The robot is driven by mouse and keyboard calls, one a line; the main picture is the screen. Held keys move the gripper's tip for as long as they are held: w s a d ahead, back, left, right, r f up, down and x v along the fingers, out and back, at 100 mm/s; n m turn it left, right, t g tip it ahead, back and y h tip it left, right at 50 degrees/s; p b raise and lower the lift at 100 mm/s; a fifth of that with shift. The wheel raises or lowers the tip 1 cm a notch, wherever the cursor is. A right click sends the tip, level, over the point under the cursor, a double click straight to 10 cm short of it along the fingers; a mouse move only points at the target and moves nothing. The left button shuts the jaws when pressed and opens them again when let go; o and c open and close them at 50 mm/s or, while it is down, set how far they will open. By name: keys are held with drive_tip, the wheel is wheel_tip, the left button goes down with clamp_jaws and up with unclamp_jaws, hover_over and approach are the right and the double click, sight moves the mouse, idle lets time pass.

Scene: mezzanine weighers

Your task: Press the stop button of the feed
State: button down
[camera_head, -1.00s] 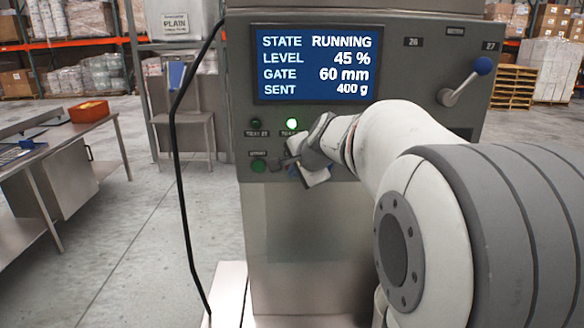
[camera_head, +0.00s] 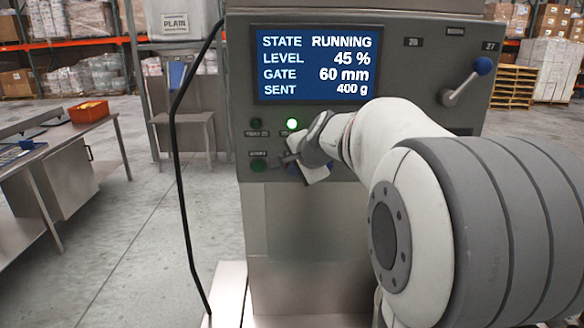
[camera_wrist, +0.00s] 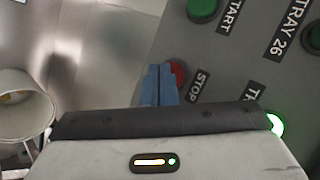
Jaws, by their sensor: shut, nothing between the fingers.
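The feed's grey control panel (camera_head: 340,130) stands ahead, and its screen (camera_head: 315,64) reads STATE RUNNING, LEVEL 45 %, GATE 60 mm, SENT 400 g.
A lit green lamp (camera_head: 292,124) and a dark green one (camera_head: 256,123) sit above the buttons. A blue-knobbed lever (camera_head: 466,82) is at the panel's right. A black cable (camera_head: 175,150) hangs at its left. A steel bench (camera_head: 60,155) stands at far left.

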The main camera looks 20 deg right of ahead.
drive_tip(key=shift+w+d, duration=0.1)
drive_tip(key=shift+w, duration=0.15)
drive_tip(key=shift+s, duration=0.1)
idle(0.5)
drive_tip(key=shift+s+a, duration=0.25)
drive_tip(key=shift+s, duration=0.45)
drive_tip(key=s, duration=0.1)
drive_tip(key=s+a, duration=0.1)
drive_tip(key=s, duration=0.1)
drive_tip(key=s+b, duration=0.1)
drive_tip(key=shift+s+a, duration=0.25)
drive_tip(key=shift+s, duration=0.1)
idle(0.4)
